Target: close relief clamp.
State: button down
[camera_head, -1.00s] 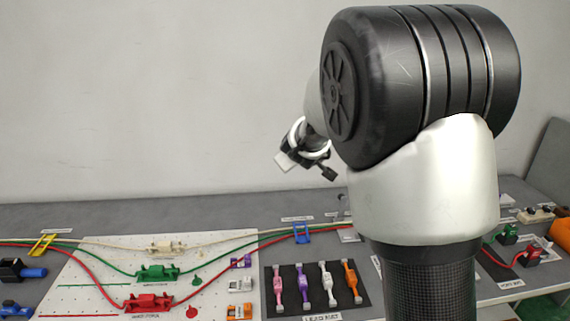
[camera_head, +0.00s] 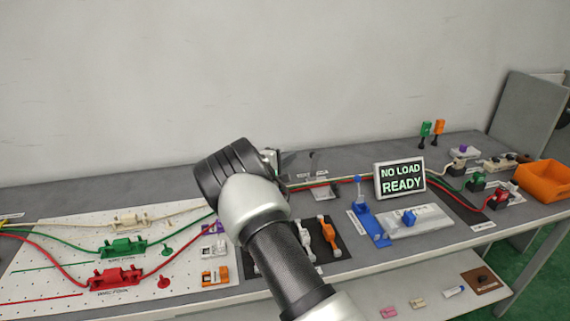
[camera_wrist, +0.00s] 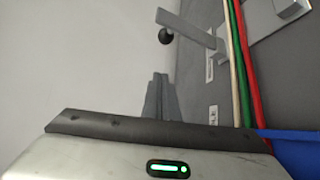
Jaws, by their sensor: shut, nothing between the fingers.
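The relief clamp appears to be the grey fixture (camera_head: 321,190) at the back of the bench, with the cables running to it. In the wrist view its grey lever arm (camera_wrist: 187,33) has a black ball knob at its end and stands out from the base plate (camera_wrist: 275,14). The lever looks raised, not lying along the cables. My gripper (camera_wrist: 160,78) is shut and empty, pointing toward the lever with a gap between them. In the head view my arm hides most of the gripper.
Cream, green and red cables (camera_wrist: 242,70) run beside the lever. A blue part (camera_wrist: 290,150) is close at the lower right of the wrist view. A NO LOAD READY display (camera_head: 400,180) and blue lever fixture (camera_head: 371,225) stand to the right. The wall is behind.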

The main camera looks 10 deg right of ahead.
aim_at(314, 164)
jog(key=x, duration=0.4)
jog(key=shift+b, duration=0.35)
jog(key=s, duration=0.1)
jog(key=s+d, duration=0.1)
jog(key=s, duration=0.1)
jog(key=shift+s+d+r, duration=0.25)
jog(key=shift+d+r, duration=0.05)
jog(key=shift+r, duration=0.1)
jog(key=shift+s+m+t+b, duration=0.3)
jog(key=shift+s+t+b, duration=0.1)
jog(key=shift+b, duration=0.45)
jog(key=shift+s+f+m+t+h+b, duration=0.2)
jog(key=shift+s+m+t+h+b, duration=0.2)
jog(key=shift+s+m+h+b, duration=0.3)
jog(key=s, duration=0.2)
jog(key=shift+s, duration=0.25)
jog(key=shift+s+f+p, duration=0.3)
jog(key=shift+s+f, duration=0.35)
jog(key=shift+s, duration=0.2)
jog(key=shift+s+f, duration=0.1)
